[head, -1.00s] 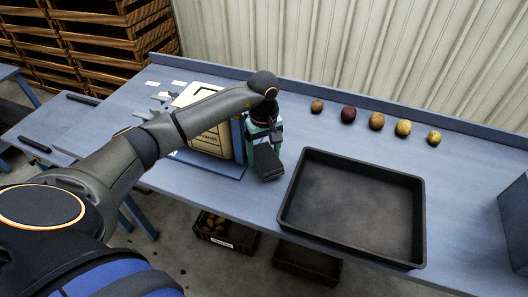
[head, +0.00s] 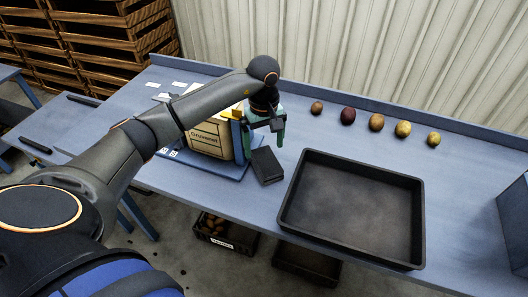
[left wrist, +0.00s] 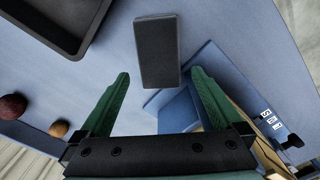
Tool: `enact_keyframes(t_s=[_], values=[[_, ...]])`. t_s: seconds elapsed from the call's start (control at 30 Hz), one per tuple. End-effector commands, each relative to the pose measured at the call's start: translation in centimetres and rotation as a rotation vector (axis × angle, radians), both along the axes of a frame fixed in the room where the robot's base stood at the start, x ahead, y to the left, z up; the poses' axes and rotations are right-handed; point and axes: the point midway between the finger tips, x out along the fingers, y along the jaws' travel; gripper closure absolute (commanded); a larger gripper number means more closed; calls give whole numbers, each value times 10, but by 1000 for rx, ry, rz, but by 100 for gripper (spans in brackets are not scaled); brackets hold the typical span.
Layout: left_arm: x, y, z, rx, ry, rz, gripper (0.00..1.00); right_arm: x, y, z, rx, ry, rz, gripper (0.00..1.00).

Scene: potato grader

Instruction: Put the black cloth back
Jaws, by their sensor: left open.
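The black cloth (head: 267,166) is a flat, dark, folded rectangle lying on the blue bench, between the blue stand and the black tray. It also shows in the left wrist view (left wrist: 157,50), beyond the fingertips. My left gripper (head: 266,138) has green fingers and is above the bench just behind the cloth. In the left wrist view its two fingers (left wrist: 162,84) are spread apart with nothing between them. The cloth is apart from both fingers. My right gripper shows in neither view.
A black tray (head: 289,215) stands right of the cloth. A blue stand (head: 234,171) with a labelled box (head: 207,139) is to the left. Several potatoes (head: 376,121) line the back of the bench. Crates (head: 228,234) sit below. The right part of the bench is mostly clear.

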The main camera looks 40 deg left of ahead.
Motion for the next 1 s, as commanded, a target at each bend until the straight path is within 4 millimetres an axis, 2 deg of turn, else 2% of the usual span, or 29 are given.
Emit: enact_keyframes(t_s=[0.1, 0.2, 0.4, 0.6, 1.0], values=[[1, 1, 29, 2, -7, 0, 0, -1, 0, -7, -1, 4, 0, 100], [1, 0, 50, 1, -4, -2, 0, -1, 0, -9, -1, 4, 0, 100], [0, 0, 79, 1, -2, 0, 0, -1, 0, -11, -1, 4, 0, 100], [-1, 0, 88, 1, 1, 0, 0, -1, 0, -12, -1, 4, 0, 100], [0, 0, 88, 1, 1, 0, 0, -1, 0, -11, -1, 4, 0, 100]])
